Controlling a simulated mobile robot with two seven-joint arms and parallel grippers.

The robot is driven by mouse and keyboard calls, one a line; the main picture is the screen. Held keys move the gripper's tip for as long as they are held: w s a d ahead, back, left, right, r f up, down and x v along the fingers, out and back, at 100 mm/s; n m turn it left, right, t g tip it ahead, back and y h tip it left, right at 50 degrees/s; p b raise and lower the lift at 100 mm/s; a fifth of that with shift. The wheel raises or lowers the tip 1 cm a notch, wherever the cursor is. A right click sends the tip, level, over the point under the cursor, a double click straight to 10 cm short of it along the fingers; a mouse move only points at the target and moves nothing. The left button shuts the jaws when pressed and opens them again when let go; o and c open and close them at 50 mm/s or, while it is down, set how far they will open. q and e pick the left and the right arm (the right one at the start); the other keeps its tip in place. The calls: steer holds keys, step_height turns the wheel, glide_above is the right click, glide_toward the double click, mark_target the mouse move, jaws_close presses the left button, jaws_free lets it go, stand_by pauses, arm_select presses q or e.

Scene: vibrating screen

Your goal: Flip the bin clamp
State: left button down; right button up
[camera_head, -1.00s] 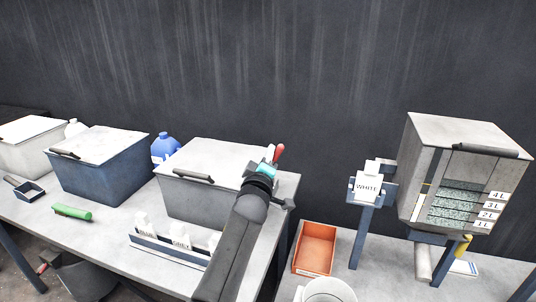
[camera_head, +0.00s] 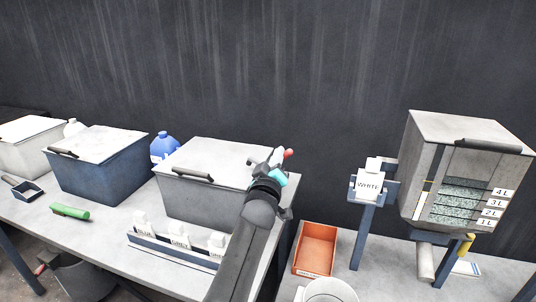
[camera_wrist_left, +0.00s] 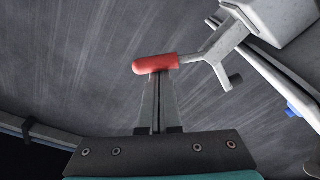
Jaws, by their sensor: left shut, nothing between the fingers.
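The bin clamp is a grey metal lever with a red grip (camera_wrist_left: 155,64), seen in the left wrist view on the bin's side. Its red tip also shows in the head view (camera_head: 288,153) at the right end of the nearest grey bin (camera_head: 200,192). My left gripper (camera_wrist_left: 157,90) is shut and empty, its fingertips right at the red grip and overlapping it in the picture. Whether they touch it I cannot tell. In the head view my left gripper (camera_head: 280,160) partly hides the clamp. My right gripper is not in view.
A blue bin (camera_head: 100,175) and a green brush (camera_head: 72,212) are further left.

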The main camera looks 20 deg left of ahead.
mark_target(291, 154)
arm_select(q)
steer(key=shift+d+f+m+h+b, duration=0.35)
steer(key=shift+d+f+m, duration=0.25)
steer(key=shift+m, duration=1.15)
steer(key=shift+d+f+m+h+b, duration=0.35)
steer(key=shift+f+m, duration=0.45)
steer(key=shift+m, duration=1)
steer(key=shift+d+f+m+h+b, duration=0.35)
steer(key=shift+d+f+m, duration=0.3)
steer(key=shift+m, duration=1.1)
steer(key=shift+a, duration=0.1)
steer(key=r+p, duration=0.4)
steer(key=shift+w+r, duration=0.1)
steer(key=shift+w, duration=0.25)
steer(key=s+f+p, duration=0.1)
steer(key=s, duration=0.9)
steer(key=shift+f+p, duration=0.3)
steer(key=shift+f, duration=0.1)
steer(key=shift+a, duration=0.1)
